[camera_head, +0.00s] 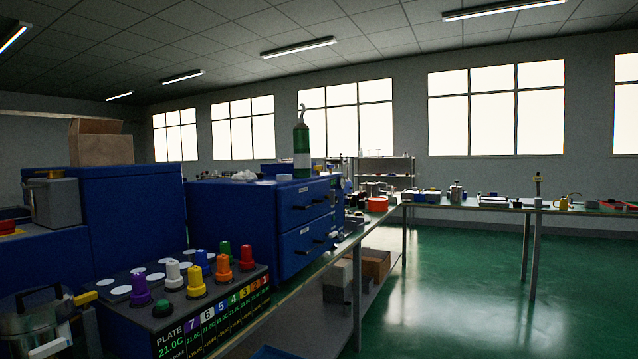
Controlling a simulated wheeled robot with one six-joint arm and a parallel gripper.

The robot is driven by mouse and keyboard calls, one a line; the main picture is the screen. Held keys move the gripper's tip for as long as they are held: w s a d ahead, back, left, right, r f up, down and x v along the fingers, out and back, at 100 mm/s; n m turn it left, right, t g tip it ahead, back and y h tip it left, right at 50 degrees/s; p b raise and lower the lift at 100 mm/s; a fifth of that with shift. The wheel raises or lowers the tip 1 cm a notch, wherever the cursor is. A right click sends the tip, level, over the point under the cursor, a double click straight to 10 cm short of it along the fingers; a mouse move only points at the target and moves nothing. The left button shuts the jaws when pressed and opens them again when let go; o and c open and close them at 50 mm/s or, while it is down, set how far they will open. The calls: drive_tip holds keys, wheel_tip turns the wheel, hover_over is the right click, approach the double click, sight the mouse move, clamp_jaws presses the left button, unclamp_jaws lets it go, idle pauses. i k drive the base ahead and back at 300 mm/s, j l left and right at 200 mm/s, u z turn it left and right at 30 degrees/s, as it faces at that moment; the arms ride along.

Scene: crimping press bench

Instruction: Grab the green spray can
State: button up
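The green spray can (301,147) stands upright on top of the blue drawer cabinet (262,225), close to the middle of the picture. It has a dark green body with a pale band low down and a thin, curved pale tip on top. Nothing visible covers it, and it is some way off from the camera. My gripper does not show in this view, so its opening and its distance to the can cannot be seen.
A dark plate device (165,318) with several coloured knobbed pieces sits in front of the cabinet. A metal pot (38,322) is at lower left. A cardboard box (103,150) tops a blue unit at left. Green floor (450,285) is open at right.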

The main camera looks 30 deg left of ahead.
sight(301, 133)
drive_tip(key=i+u, duration=0.25)
drive_tip(key=i, duration=0.55)
drive_tip(key=i+l+u, duration=0.25)
drive_tip(key=i, duration=0.5)
